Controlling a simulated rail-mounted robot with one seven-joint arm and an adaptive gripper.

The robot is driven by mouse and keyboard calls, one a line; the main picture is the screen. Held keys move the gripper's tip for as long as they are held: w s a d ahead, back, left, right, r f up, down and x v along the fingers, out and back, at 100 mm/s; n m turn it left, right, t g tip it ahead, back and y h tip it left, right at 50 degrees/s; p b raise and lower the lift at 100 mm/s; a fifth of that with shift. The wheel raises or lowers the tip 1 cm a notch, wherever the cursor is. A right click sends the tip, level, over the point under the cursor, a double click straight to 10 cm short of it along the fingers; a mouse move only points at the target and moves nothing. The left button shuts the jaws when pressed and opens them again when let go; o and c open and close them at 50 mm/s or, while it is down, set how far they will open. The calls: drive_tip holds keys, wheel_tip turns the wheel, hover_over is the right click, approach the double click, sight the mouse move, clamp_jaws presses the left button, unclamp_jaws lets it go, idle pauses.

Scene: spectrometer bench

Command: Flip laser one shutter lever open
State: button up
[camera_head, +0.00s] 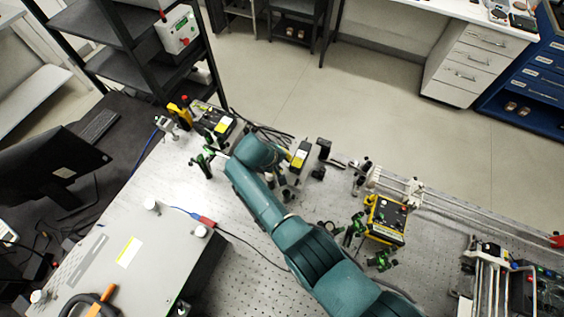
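Two dark box units with yellow labels stand on the perforated optical bench (260,250). One label-bearing unit (222,124) is at the far left, and the other (300,154) is right of my arm's bent end. I cannot tell which is laser one. No shutter lever can be made out at this size. My teal arm reaches from the lower right to between these units. My gripper cannot be picked out clearly from the small dark parts below the arm's end, so its opening and any contact are unclear.
Green-and-black optic mounts (205,160) stand left of the arm. A yellow control box (386,218) and a rail assembly (415,192) are at right. A large grey box (130,250) fills the lower left. Cables cross the bench. A black shelf (130,45) stands behind.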

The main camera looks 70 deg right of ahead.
drive_tip(key=shift+c, duration=0.3)
clamp_jaws()
drive_tip(key=b, duration=0.2)
drive_tip(key=f+g+b, duration=0.1)
drive_tip(key=shift+w+f+b, duration=0.1)
drive_tip(key=shift+w+b, duration=0.15)
drive_tip(key=shift+b, duration=0.15)
drive_tip(key=shift+g+b, duration=0.3)
drive_tip(key=shift+b, duration=0.7)
drive_tip(key=shift+r, duration=0.25)
